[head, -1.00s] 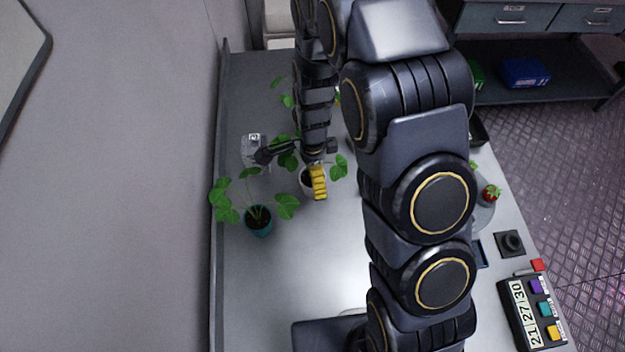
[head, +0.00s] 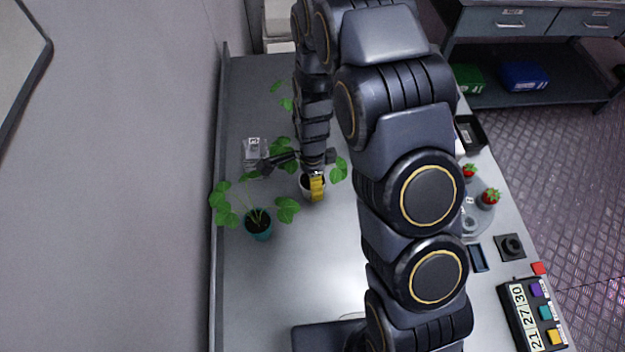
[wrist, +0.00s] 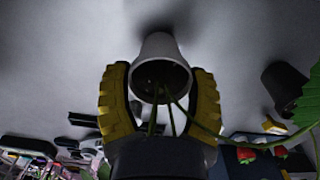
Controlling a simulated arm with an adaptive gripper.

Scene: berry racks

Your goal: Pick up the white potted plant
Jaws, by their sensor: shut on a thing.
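The white pot (head: 305,192) of the potted plant stands mid-left over the grey table in the head view, with green leaves beside my wrist. It is partly hidden by my gripper (head: 317,187). In the wrist view the white pot (wrist: 158,47) sits between the two yellow fingers of my gripper (wrist: 160,95), which are shut on its sides. Thin green stems come out of its opening toward the camera. I cannot tell whether the pot touches the table.
A teal potted plant (head: 258,226) stands close at the lower left, its leaves near the white pot. A clear box (head: 255,152) is by the wall. Strawberries (head: 489,197) and a button panel (head: 533,313) are at the right. The table's front middle is clear.

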